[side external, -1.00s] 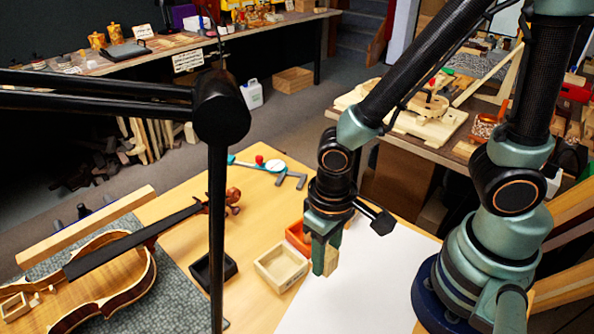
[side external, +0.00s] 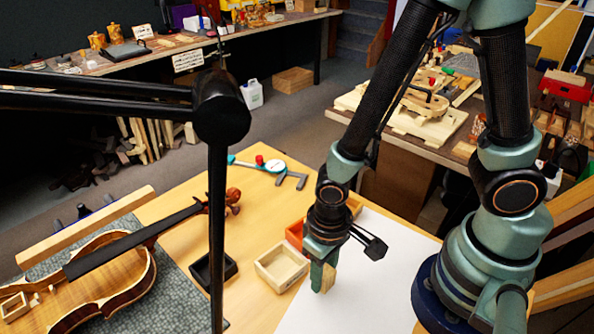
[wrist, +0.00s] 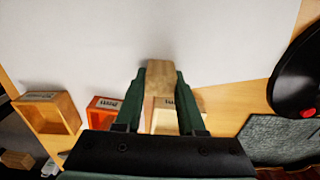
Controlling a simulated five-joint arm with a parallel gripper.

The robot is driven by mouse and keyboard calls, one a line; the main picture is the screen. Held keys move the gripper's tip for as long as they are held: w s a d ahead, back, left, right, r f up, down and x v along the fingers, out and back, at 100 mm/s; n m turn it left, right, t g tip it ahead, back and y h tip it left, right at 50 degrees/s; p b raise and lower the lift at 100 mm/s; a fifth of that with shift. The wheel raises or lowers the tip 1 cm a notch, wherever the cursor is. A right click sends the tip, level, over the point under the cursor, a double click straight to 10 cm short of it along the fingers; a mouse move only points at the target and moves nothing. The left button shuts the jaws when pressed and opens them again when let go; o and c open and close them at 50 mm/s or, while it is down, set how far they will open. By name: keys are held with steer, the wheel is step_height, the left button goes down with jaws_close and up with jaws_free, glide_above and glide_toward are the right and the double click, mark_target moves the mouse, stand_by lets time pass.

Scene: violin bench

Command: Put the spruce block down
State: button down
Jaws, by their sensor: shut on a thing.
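The spruce block (side external: 328,279) is a small pale wooden piece. My gripper (side external: 322,279) is shut on it, and the block sticks out at the fingertips. In the wrist view the block (wrist: 160,75) sits between the two dark green fingers of my gripper (wrist: 160,82). The gripper and block are over the white sheet (side external: 375,265), near its left edge. I cannot tell whether the block touches the sheet.
A pale wooden tray (side external: 268,270) lies just left of the gripper, with a black tray (side external: 200,272) further left. An orange tray (side external: 294,233) lies behind. A violin (side external: 110,275) rests on a grey mat at left. The sheet's right side is clear.

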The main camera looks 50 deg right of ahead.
steer(key=shift+f, duration=0.1)
steer(key=c, duration=0.5)
jaws_free()
step_height(320, 180, up, 12)
steer(key=w+d+r+t, duration=0.3)
steer(key=w+d+r, duration=0.2)
steer(key=d+r, duration=0.1)
steer(key=shift+w+d+r+y, duration=0.2)
steer(key=shift+w+r+y, duration=0.05)
steer(key=shift+r+y, duration=0.2)
steer(key=d+r+t, duration=0.1)
steer(key=d+r, duration=0.1)
steer(key=w+d+r, duration=0.1)
steer(key=d, duration=0.1)
steer(key=d+r+t+h, duration=0.1)
steer(key=d+r, duration=0.1)
steer(key=d, duration=0.1)
steer(key=shift+w+r+t, duration=0.25)
steer(key=shift+r+t, duration=0.05)
